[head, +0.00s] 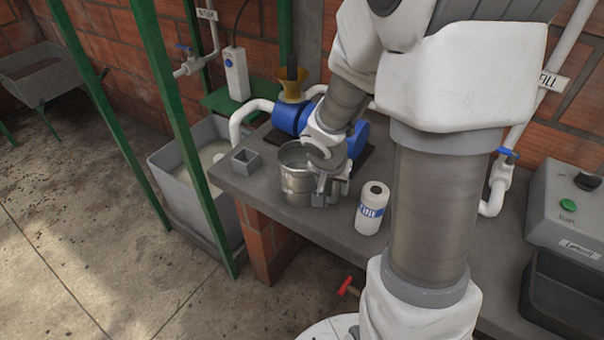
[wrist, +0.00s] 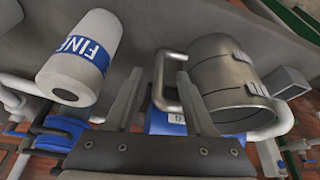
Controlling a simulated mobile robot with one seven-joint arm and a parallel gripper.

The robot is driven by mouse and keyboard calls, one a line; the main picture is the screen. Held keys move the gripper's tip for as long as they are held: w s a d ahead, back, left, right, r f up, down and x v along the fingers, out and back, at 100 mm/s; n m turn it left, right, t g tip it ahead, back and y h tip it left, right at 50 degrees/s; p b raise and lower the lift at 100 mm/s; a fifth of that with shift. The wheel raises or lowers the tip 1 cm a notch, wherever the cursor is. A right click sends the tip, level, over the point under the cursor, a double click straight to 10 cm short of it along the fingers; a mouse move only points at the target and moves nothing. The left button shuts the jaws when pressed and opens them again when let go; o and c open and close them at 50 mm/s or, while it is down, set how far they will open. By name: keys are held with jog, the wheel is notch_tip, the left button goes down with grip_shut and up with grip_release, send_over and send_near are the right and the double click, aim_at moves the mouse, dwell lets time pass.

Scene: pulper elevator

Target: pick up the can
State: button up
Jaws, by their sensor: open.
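The can is a shiny metal vessel (head: 294,184) with a side handle, standing on the grey bench near its front left edge. In the wrist view the can (wrist: 232,98) is right of the fingers, its open mouth showing. Its handle (wrist: 158,82) appears between the two fingertips. My gripper (head: 325,190) is beside the can on its right in the head view. In the wrist view my gripper (wrist: 161,74) has its two fingers spread apart. I cannot tell whether either finger touches the handle.
A white cylinder labelled FINE (head: 372,208) stands close on the right of my gripper. A small grey square box (head: 246,161) is left of the can. A blue pump (head: 292,118) and white pipes are behind. Green posts (head: 178,125) rise in front of a basin. A control box (head: 570,215) is far right.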

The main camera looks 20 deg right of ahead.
aim_at(334, 187)
jog(key=x, duration=0.1)
jog(key=b+x, duration=0.1)
jog(key=x, duration=0.3)
jog(key=shift+w+d, duration=0.15)
jog(key=shift+w, duration=0.15)
grip_shut()
jog(key=shift+r, duration=0.1)
dwell(1.0)
